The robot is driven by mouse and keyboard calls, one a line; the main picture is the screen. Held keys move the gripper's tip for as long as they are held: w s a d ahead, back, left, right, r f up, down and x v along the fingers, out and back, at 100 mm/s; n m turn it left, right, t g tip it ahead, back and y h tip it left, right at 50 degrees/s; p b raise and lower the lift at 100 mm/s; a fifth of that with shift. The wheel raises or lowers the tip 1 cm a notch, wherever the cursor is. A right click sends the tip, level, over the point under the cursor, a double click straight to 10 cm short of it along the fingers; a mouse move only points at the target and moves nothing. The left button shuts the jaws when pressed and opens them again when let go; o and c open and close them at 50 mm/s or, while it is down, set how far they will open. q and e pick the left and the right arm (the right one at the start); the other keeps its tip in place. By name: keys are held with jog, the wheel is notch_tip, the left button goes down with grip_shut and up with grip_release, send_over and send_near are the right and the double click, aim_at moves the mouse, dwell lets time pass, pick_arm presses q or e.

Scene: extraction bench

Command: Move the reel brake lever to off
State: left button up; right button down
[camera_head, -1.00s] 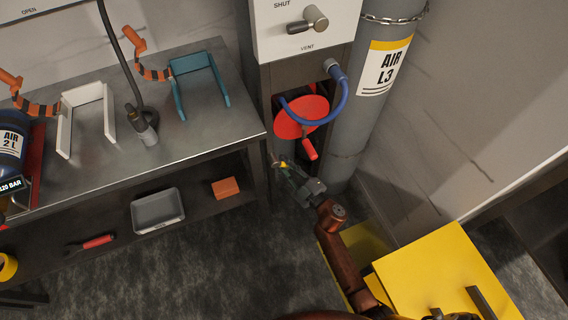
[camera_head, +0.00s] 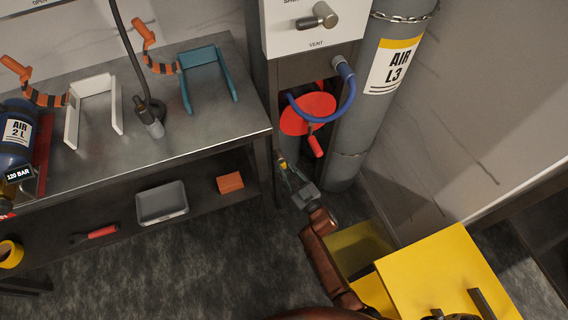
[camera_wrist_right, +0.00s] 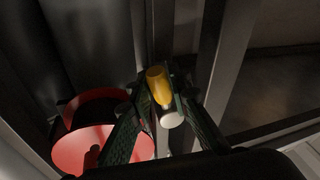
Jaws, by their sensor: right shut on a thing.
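The red hose reel (camera_head: 308,113) sits in the recess under the white panel, with a red crank handle (camera_head: 315,146) on its front. My right gripper (camera_head: 287,172) is low in front of the recess, below and left of the reel. In the right wrist view, its two fingers (camera_wrist_right: 160,105) are shut on a yellow lever grip (camera_wrist_right: 159,86) with a pale round end, which I take as the brake lever. The lever's base and any markings are hidden or too dark to read. The reel also shows at the left of that view (camera_wrist_right: 100,150). My left gripper is not in view.
A blue hose (camera_head: 345,98) loops in front of the reel. The grey AIR L3 cylinder (camera_head: 352,140) stands just right of the recess. The metal bench (camera_head: 200,130) is to the left, and a yellow box (camera_head: 440,275) is at lower right. The floor between is clear.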

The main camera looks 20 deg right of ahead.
jog(key=shift+a, duration=0.1)
dwell(0.3)
jog(key=c, duration=1.8)
grip_release()
jog(key=shift+o, duration=0.2)
jog(key=v, duration=1.2)
